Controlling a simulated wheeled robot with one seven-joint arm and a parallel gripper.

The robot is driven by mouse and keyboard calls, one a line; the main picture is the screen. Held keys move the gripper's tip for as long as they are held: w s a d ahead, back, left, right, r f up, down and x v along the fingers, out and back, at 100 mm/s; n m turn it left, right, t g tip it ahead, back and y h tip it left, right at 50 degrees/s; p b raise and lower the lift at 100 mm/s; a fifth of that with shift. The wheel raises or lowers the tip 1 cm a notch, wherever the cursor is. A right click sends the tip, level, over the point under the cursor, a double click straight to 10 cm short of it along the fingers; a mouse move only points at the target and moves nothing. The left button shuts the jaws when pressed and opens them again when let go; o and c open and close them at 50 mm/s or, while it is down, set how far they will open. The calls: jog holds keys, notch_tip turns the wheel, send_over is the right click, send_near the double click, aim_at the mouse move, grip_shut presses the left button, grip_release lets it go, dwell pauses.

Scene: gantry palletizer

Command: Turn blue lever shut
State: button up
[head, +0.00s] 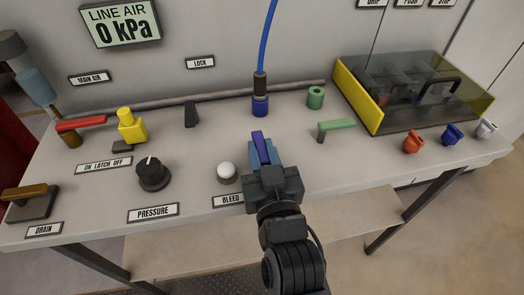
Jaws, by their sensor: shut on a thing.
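The blue lever (259,138) shows in the head view near the middle of the bench, in front of the upright blue fitting. Its far end points away from me. My gripper (262,154) reaches in from the front and is shut on the blue lever, one finger on each side. The lever's near part and its pivot are hidden by my fingers and gripper body.
A blue hose (267,45) rises from the blue fitting (260,105) behind the lever. A green lever (336,125) stands to the right, a white bleed button (227,172) to the left. A yellow-sided clear box (360,95) fills the back right. The gauge (121,25) reads 0 kPa.

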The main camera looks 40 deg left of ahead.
jog(key=shift+f, duration=0.1)
grip_shut()
jog(key=shift+w+d+f+g+b, duration=0.1)
jog(key=shift+f+g+b, duration=0.2)
jog(key=shift+b, duration=0.85)
jog(key=shift+n+y+b, duration=0.3)
jog(key=shift+b, duration=0.2)
jog(key=g+b, duration=0.1)
jog(key=b, duration=0.1)
jog(key=n+y+b, duration=0.1)
jog(key=b, duration=0.2)
jog(key=shift+w+d+f+g, duration=0.15)
jog(key=shift+w+g, duration=0.1)
jog(key=shift+g, duration=0.15)
jog(key=n+g+y+b, duration=0.1)
jog(key=b, duration=0.2)
jog(key=w+n+g+b, duration=0.1)
jog(key=g+b, duration=0.1)
jog(key=b, duration=0.1)
jog(key=shift+d+n+g+y+b, duration=0.2)
jog(key=shift+n+g+y+b, duration=0.1)
jog(key=shift+n+y, duration=0.1)
jog(key=shift+w+n+g+b, duration=0.1)
jog(key=shift+n+g+b, duration=0.4)
jog(key=shift+g+b, duration=0.35)
jog(key=shift+r+n+g+b, duration=0.25)
jog(key=shift+n+g+b, duration=0.05)
jog(key=shift+g+b, duration=0.15)
